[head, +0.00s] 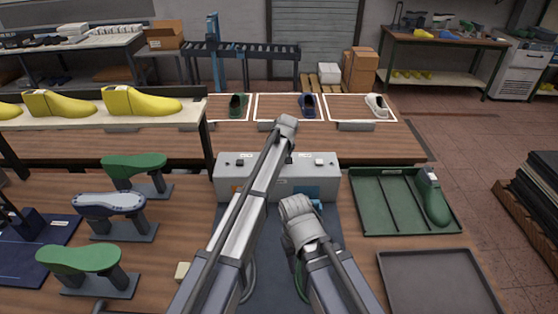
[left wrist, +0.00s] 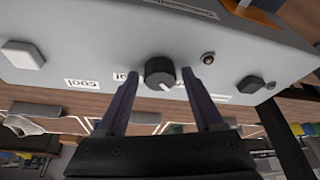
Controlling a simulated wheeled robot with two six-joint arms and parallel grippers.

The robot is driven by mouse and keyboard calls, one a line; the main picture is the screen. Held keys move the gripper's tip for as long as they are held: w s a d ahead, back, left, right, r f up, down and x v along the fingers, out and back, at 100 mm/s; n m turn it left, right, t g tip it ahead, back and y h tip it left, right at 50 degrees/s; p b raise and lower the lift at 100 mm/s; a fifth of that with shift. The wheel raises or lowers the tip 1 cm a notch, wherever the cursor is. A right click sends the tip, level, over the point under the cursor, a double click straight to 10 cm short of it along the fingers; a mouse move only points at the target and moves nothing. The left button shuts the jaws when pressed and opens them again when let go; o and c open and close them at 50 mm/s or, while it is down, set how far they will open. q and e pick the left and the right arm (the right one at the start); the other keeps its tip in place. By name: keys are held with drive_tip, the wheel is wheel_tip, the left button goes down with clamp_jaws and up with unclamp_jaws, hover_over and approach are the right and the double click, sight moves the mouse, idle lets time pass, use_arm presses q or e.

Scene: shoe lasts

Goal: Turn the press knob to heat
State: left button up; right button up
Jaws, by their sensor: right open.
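The press (head: 327,172) is a pale grey box at the middle of the table in the head view. Its black round knob (left wrist: 159,73) shows in the left wrist view, its white mark pointing down and to the right in the picture. A "cool" label (left wrist: 82,84) appears upside down to its left; another label to its right is partly covered by a finger. My left gripper (left wrist: 158,88) is open, with one finger on each side of the knob and visible gaps. In the head view my left arm hides the knob. My right gripper (head: 315,206) is open, in front of the press, its fingers mostly hidden.
Green lasts on stands (head: 135,168) are at left. A green tray (head: 400,222) with a green last (head: 432,198) and a dark empty tray (head: 435,282) are at right. Yellow lasts (head: 142,102) stand behind.

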use_arm(q)
clamp_jaws()
idle(0.3)
drive_tip(key=m+h, duration=0.1)
drive_tip(key=m, duration=0.2)
drive_tip(key=shift+a, duration=0.2)
drive_tip(key=m, duration=0.2)
drive_tip(key=m+h, duration=0.2)
drive_tip(key=m, duration=0.1)
drive_tip(key=shift+a+m, duration=0.25)
drive_tip(key=shift+m, duration=0.05)
drive_tip(key=m, duration=0.1)
drive_tip(key=m+g+h, duration=0.1)
drive_tip(key=m, duration=0.1)
drive_tip(key=m+h, duration=0.1)
drive_tip(key=m, duration=0.1)
drive_tip(key=shift+w+a, duration=0.15)
drive_tip(key=shift+w, duration=0.1)
drive_tip(key=shift+w+m+g+h, duration=0.15)
drive_tip(key=shift+m+g, duration=0.3)
drive_tip(key=shift+m, duration=0.65)
drive_tip(key=shift+s+m+g+h, duration=0.15)
drive_tip(key=shift+m+g, duration=0.3)
drive_tip(key=shift+m, duration=0.65)
